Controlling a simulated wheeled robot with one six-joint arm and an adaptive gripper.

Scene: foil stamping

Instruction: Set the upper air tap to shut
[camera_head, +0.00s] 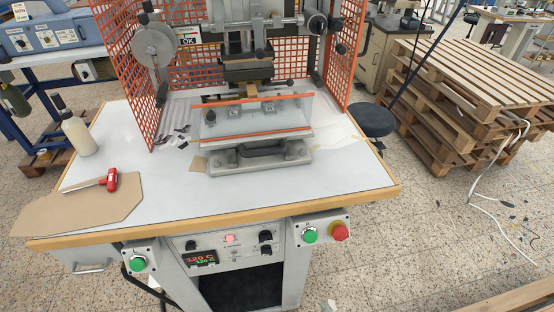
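A foil stamping press (255,65) stands at the back of the white-topped table (320,188). The front control panel (215,242) below the table edge carries two black knobs at its right, an upper knob (265,236) and a lower knob (265,249). Another black knob (191,245) sits at its left. No label that I can read marks any of them as the upper air tap, and I cannot tell which part it is or how it is set. My gripper is not in view.
Orange mesh guards (130,60) flank the press. A green button (310,235) and red button (339,231) sit at front right. Stacked pallets (455,110) stand right.

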